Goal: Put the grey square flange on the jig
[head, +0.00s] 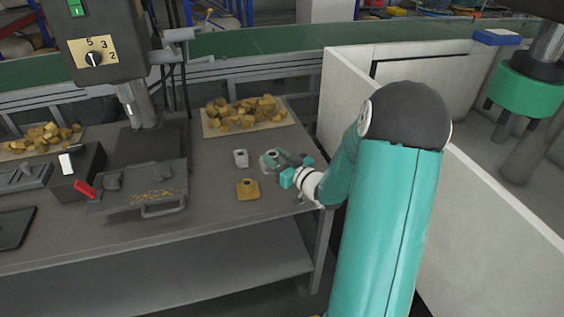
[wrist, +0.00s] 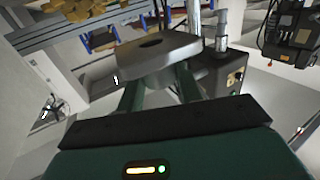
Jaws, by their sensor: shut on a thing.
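My gripper (head: 283,165) is over the right end of the grey workbench in the head view. In the wrist view my gripper (wrist: 158,72) has its two green fingers shut on the grey square flange (wrist: 178,44), a flat plate with a dark round hole. The flange (head: 269,158) looks small and partly covered by my gripper in the head view. Whether it touches the bench is hard to tell. A small pale grey block (head: 240,158) stands just left of it, and a brass square flange (head: 247,188) lies in front. I cannot tell which thing is the jig.
A board of brass pieces (head: 243,113) lies behind my gripper. A drill press (head: 106,45) with a vise tray (head: 150,188) stands to the left. A white partition (head: 475,175) borders the bench on the right. The bench front is bare.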

